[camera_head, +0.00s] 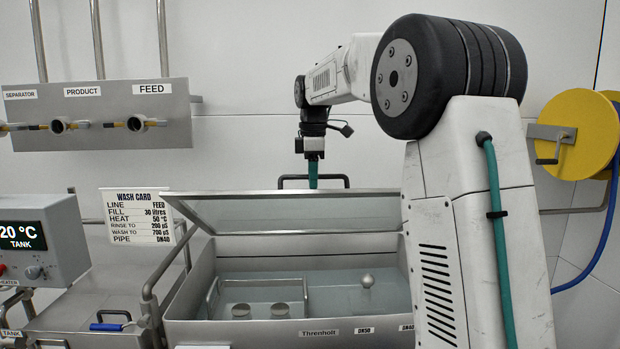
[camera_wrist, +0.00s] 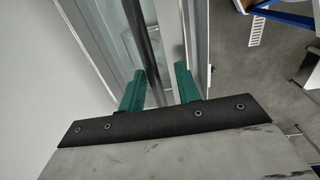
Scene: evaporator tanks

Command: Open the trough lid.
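The trough (camera_head: 250,333) stands in the middle of the head view, its front edge labelled "Threnholt". Its lid (camera_head: 290,212) is raised and tilted at the back of the trough, so the inside shows. A black bar handle (camera_head: 291,178) runs along the lid's upper edge. My gripper (camera_head: 313,182) points down at this handle, its green fingers behind the lid's edge in part. In the wrist view, the handle (camera_wrist: 148,45) passes between the two green fingers (camera_wrist: 160,78). A gap shows on the right of the bar, so the fingers look open around it.
Inside the trough are two short round fittings (camera_head: 260,310) and a ball knob (camera_head: 367,281). A wash card (camera_head: 138,216) stands at left, beside a tank control box (camera_head: 40,240). A labelled pipe panel (camera_head: 100,112) is on the wall. A yellow hose reel (camera_head: 585,130) is at right.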

